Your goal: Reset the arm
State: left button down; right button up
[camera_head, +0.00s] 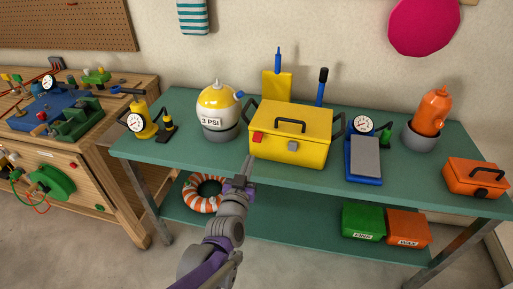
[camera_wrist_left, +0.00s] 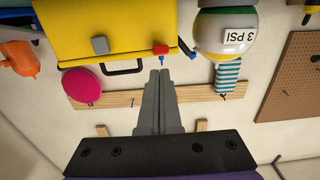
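My left arm comes in from the bottom of the head view, purple and grey. Its left gripper (camera_head: 246,170) points up and away, in front of the green table's front edge and in line with the left side of the yellow toolbox (camera_head: 290,132). In the left wrist view, which is upside down, the two grey fingers (camera_wrist_left: 159,76) lie together with nothing seen between them. The yellow toolbox (camera_wrist_left: 105,30) shows beyond them there. The gripper appears apart from it. My right gripper is in neither view.
The green table (camera_head: 185,153) holds a white and yellow "3 PSI" tank (camera_head: 217,112), a blue scale (camera_head: 363,160), an orange hydrant-like object (camera_head: 432,112) and an orange box (camera_head: 475,179). A ring buoy (camera_head: 203,193) and green box (camera_head: 363,221) sit on the lower shelf. A wooden workbench (camera_head: 110,185) stands left.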

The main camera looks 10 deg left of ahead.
pick_arm(q)
jog(key=shift+s, duration=0.3)
jog(key=shift+s, duration=0.1)
jog(key=s+a+f+g, duration=0.1)
jog(key=s+f+g, duration=0.35)
jog(key=s, duration=0.45)
jog(key=s+a+f+g, duration=0.1)
jog(key=s+f+g, duration=0.35)
jog(key=s, duration=0.55)
jog(key=s+a+f+g, duration=0.1)
jog(key=s+f+g, duration=0.35)
jog(key=s, duration=0.45)
notch_tip(320, 180, up, 14)
jog(key=p, duration=1.3)
jog(key=shift+w+t, duration=0.25)
jog(key=shift+t, duration=0.2)
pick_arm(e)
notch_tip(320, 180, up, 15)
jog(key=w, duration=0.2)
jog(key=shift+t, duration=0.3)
pick_arm(q)
jog(key=shift+s+a, duration=0.1)
jog(key=shift+s, duration=0.05)
